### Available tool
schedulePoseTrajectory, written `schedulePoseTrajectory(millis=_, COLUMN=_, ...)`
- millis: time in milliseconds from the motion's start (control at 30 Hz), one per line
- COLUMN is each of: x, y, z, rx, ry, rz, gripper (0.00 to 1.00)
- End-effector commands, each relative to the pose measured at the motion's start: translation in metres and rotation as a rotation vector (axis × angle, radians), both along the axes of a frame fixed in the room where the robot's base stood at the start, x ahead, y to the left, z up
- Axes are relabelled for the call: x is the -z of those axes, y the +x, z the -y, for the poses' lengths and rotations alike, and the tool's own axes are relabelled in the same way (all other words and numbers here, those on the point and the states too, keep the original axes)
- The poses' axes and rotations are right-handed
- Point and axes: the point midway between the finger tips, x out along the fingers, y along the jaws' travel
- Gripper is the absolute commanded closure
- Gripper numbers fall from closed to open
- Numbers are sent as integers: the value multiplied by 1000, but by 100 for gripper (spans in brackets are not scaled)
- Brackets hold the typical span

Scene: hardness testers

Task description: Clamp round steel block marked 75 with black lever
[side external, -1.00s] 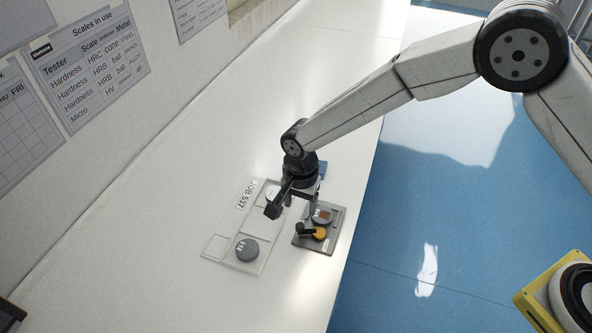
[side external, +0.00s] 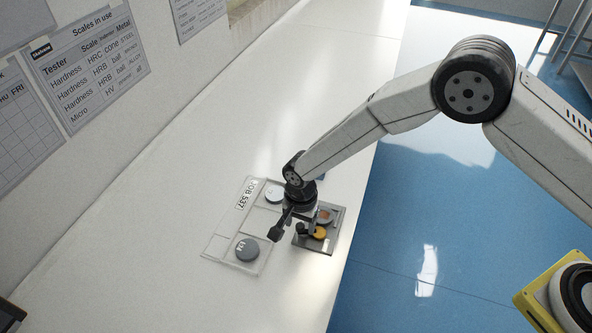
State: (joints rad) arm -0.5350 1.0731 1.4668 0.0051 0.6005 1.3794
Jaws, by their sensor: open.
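A small dark clamping fixture (side external: 327,246) stands on the bench, right of a clear tray. A round grey block (side external: 326,216) sits on it with a brownish patch on top; I cannot read a 75 on it. An orange round part (side external: 320,233) is at the fixture's front. The black lever (side external: 302,229) sticks out at the fixture's left side. My gripper (side external: 301,220) is open and points down just above the lever and the fixture's left edge. It partly hides the fixture; I cannot tell whether it touches the lever.
The clear tray (side external: 216,247), labelled JOB 537, holds a dark round block (side external: 247,249) and a lighter one (side external: 274,194). The bench edge drops off close to the fixture's right. The bench at left is clear.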

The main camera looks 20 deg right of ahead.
Motion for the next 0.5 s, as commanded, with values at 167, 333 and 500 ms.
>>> schedulePoseTrajectory(millis=167, x=0, y=0, z=0, rx=0, ry=0, rz=0, gripper=36)
schedulePoseTrajectory(millis=333, x=0, y=0, z=0, rx=0, ry=0, rz=0, gripper=90)
schedulePoseTrajectory(millis=500, x=0, y=0, z=0, rx=0, ry=0, rz=0, gripper=100)
